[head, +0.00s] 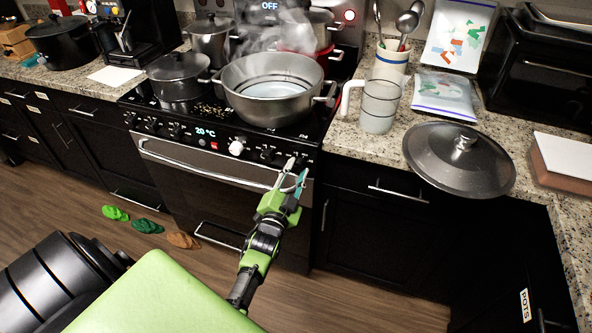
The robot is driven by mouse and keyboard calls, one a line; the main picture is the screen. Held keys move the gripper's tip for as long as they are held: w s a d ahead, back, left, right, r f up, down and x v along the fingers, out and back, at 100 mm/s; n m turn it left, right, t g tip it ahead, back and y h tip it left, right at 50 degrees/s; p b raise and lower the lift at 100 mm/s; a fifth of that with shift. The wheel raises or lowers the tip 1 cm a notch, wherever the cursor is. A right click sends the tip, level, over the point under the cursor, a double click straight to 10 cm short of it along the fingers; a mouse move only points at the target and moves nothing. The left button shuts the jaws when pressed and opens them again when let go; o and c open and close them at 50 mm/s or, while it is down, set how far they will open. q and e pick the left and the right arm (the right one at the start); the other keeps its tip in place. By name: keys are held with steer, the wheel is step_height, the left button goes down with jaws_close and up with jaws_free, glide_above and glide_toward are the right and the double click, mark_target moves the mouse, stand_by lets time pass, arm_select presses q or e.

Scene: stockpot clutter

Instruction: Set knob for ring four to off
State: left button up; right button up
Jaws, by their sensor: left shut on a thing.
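The stove's front panel carries a row of small knobs, with a larger pale round knob (236,148) right of the display. My left gripper (291,173) reaches up to the right end of this row, in front of the oven handle. It is shut on a small light-coloured knob (291,162) there, and its fingers partly hide this knob. I cannot read the ring markings or the knob's setting. A large steaming pot (270,105) stands on the front right of the cooktop, above the gripper. My right gripper is not in view.
The oven handle (200,166) runs just below the knobs. A dark lidded pot (180,82) stands on the front left of the cooktop. A clear jug (379,108) and a large lid (458,160) are on the right counter. Several slippers lie on the floor at left.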

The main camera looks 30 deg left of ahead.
arm_select(q)
steer(key=shift+n, duration=0.7)
steer(key=o, duration=1.1)
steer(key=v, duration=1.2)
